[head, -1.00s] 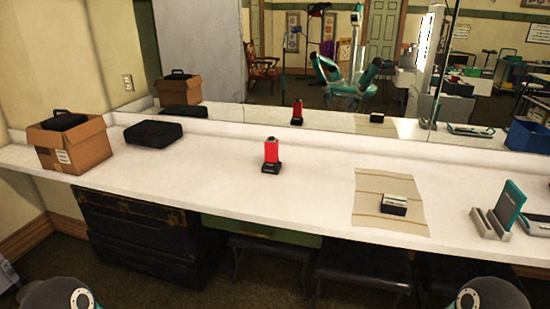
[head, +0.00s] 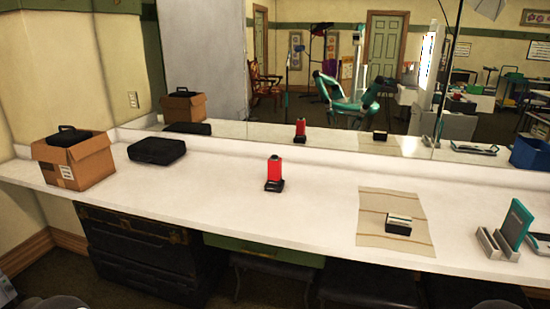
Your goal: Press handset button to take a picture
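A red device with a black top, likely the handset (head: 274,171), stands upright in a black base (head: 274,186) near the middle of the white counter. Its button is too small to make out. The mirror behind shows its reflection. Neither of my grippers is in view. Only small dark parts of my arms show at the bottom edge, well below the counter, and nothing of mine touches the handset.
On the counter (head: 320,205) are a cardboard box (head: 92,162) and black case (head: 157,151) at left. A striped cloth (head: 375,205) with a small card holder (head: 398,224) and a teal item (head: 517,222) in a stand are at right. Counter around the handset is clear.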

